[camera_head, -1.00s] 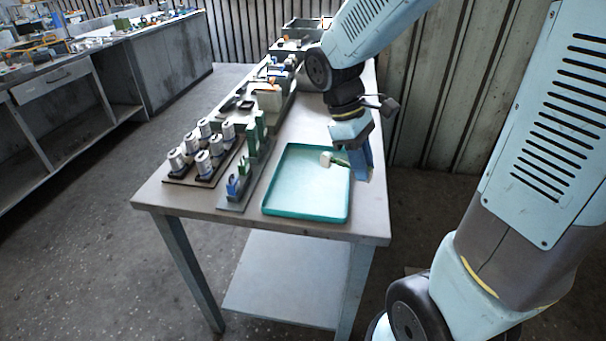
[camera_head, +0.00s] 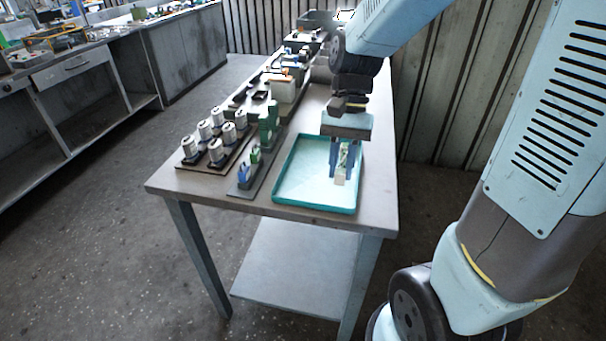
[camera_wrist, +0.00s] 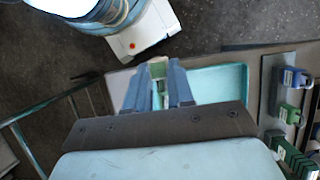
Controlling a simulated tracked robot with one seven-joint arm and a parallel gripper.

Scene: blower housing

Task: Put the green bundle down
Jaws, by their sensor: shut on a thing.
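The green bundle (camera_head: 343,160) is a small green piece with a pale, whitish end. My gripper (camera_head: 344,162) points down and is shut on it, with one blue finger on each side. The bundle stands roughly upright between the fingers, its pale end lowest, over the right part of the teal tray (camera_head: 314,206). I cannot tell whether the pale end touches the tray floor. In the wrist view the bundle (camera_wrist: 158,72) shows between the fingertips (camera_wrist: 158,85), with the tray (camera_wrist: 222,83) behind; the fingers hide part of it.
The tray looks otherwise empty. Left of it, a grey strip (camera_head: 243,188) holds blue and green parts, and a dark board (camera_head: 207,167) carries several silver cylinders. Bins and boxes (camera_head: 286,88) line the table's back. The table's front edge lies close to the tray.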

